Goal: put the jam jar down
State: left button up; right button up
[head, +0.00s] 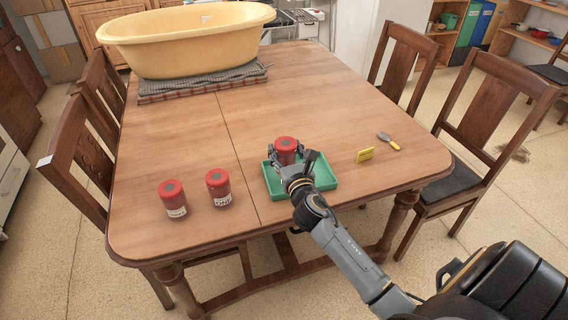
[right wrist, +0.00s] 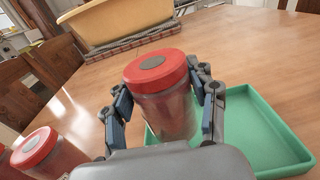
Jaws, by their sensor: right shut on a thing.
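A red-lidded jam jar (head: 286,145) is between the fingers of my right gripper (head: 292,160). In the right wrist view the jar (right wrist: 163,105) is upright, with the fingers of my right gripper (right wrist: 165,110) closed against both sides. The jar is over the green tray (head: 325,182); I cannot tell whether its base touches the tray, as the gripper hides it. The tray (right wrist: 266,130) also shows in the right wrist view. Two more red jars stand on the table, the left one (head: 173,199) and the right one (head: 218,188). My left gripper is not in view.
The wooden table (head: 180,120) holds a yellow tub (head: 190,45) on folded cloths at the back. A yellow sponge (head: 365,155) and a small spatula-like tool (head: 388,141) lie right of the tray. Chairs stand along both sides. The table's middle is clear.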

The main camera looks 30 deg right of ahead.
aim_at(284, 160)
jog(key=shift+w+f, duration=0.5)
jog(key=shift+f, duration=0.05)
notch_tip(284, 160, down, 3)
jog(key=shift+r+b, duration=0.2)
jog(key=shift+b, duration=0.5)
jog(key=shift+f, duration=0.2)
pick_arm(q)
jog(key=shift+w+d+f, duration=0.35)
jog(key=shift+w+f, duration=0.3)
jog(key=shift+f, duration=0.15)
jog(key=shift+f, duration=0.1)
pick_arm(e)
jog(key=shift+f, duration=0.1)
jog(key=o, duration=1.5)
jog(key=shift+f, duration=0.1)
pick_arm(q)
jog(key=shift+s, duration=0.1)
